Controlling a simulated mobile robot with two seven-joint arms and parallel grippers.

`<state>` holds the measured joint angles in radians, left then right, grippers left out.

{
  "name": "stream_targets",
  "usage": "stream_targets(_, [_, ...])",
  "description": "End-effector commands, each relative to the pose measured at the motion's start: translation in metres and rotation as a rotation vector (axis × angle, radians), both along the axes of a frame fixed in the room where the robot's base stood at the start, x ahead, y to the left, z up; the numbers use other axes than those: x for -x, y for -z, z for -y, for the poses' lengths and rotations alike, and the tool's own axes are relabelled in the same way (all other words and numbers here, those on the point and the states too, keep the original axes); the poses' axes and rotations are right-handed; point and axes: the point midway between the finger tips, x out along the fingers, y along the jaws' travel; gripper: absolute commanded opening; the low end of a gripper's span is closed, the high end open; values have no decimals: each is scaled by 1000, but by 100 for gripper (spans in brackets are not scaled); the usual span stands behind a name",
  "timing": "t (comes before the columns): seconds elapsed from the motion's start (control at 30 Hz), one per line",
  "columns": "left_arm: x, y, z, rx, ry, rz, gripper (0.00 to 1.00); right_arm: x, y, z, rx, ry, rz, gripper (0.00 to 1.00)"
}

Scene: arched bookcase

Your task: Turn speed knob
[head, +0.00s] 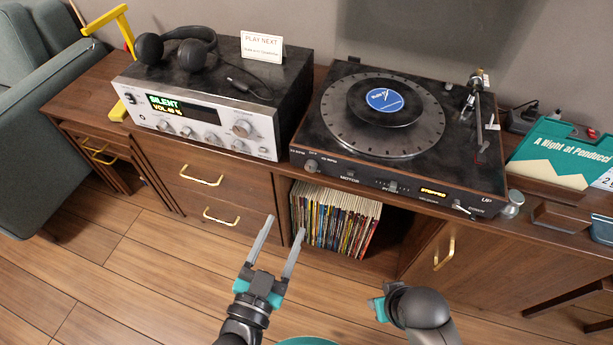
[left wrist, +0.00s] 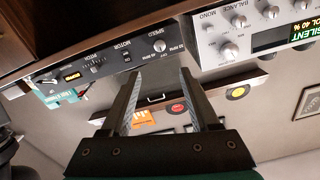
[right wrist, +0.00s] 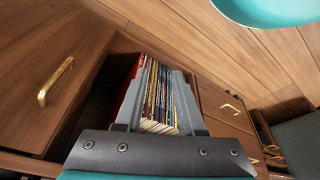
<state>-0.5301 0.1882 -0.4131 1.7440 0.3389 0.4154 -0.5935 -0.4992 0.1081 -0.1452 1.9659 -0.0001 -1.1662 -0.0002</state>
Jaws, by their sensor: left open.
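The speed knob (head: 311,166) is a small round dark knob at the left end of the turntable's front panel. It also shows in the left wrist view (left wrist: 160,46), under the label SPEED. The turntable (head: 337,168) is black with a dotted platter and a record with a blue label. My left gripper (head: 284,226) is open and empty, below and in front of the knob, apart from it. In the left wrist view its fingers point up toward the knob. My right gripper (right wrist: 157,80) is open and empty, low in front of the cabinet; its fingers barely show in the head view.
A silver amplifier (head: 205,128) stands left of the turntable, with headphones (head: 176,48) and a PLAY NEXT card (head: 262,47) on top. A green sleeve (head: 562,152) stands at right. The floor in front is clear.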

Motion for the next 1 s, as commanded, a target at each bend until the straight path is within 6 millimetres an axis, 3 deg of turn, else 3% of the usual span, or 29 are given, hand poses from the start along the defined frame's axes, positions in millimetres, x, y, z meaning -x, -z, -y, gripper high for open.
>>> stream_targets(0.4, [-61, 2, 20, 3, -1, 1, 62, -11, -40, -1, -9, 2, 66, 38])
stream_targets(0.8, [-116, 2, 38, 3, 0, 0, 62, -9, -86, -1, -17, 4, 130, 38])
stream_targets(1.0, [-132, 2, 43, 0, 1, -2, 62, -20, -84, -12, -51, -16, 213, 38])
